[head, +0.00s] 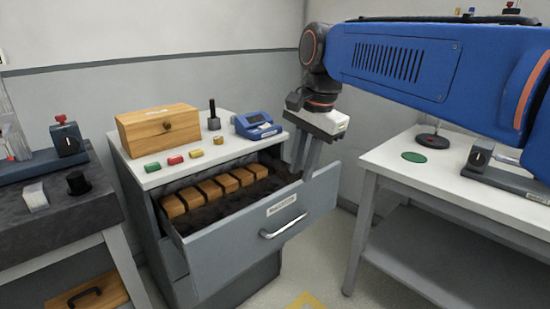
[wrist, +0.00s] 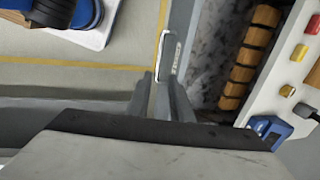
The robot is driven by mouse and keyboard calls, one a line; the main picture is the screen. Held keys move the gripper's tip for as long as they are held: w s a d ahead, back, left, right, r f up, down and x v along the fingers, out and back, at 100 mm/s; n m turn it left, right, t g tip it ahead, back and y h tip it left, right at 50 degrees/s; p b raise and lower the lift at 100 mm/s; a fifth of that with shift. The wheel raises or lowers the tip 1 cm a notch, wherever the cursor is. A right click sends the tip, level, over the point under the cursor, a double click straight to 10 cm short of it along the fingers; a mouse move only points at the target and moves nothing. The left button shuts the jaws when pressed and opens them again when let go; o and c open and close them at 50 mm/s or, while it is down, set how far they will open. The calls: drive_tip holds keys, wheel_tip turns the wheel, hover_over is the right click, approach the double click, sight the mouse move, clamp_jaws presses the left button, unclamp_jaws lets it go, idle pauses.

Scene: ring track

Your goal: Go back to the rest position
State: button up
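My gripper (head: 304,172) hangs fingers down at the right end of the pulled-out grey drawer (head: 248,250). Its two fingers stand apart, with nothing seen held between them. In the wrist view my gripper (wrist: 160,76) is beside the drawer front (wrist: 185,30), with the drawer handle (wrist: 162,55) beyond the fingertips. I cannot tell whether a finger touches the drawer. The drawer handle (head: 284,227) is also clear in the head view. My blue arm reaches in from the right.
The drawer holds a row of wooden blocks (head: 210,190). On the cabinet top are a wooden box (head: 158,128), small coloured blocks (head: 175,159) and a blue device (head: 257,126). A white table (head: 450,175) stands right, a dark bench (head: 60,215) left.

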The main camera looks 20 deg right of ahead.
drive_tip(key=s+f+n+t, duration=0.1)
drive_tip(key=s+f+n, duration=0.2)
drive_tip(key=f, duration=0.3)
drive_tip(key=s+f+n+t, duration=0.1)
drive_tip(key=s+f+n, duration=0.3)
drive_tip(key=f+n, duration=0.2)
drive_tip(key=s+a+f+n, duration=0.1)
drive_tip(key=s+f+n, duration=0.2)
drive_tip(key=f+n, duration=0.2)
drive_tip(key=shift+s+f+t+h, duration=0.3)
drive_tip(key=shift+f+t, duration=0.1)
drive_tip(key=shift+f, duration=0.35)
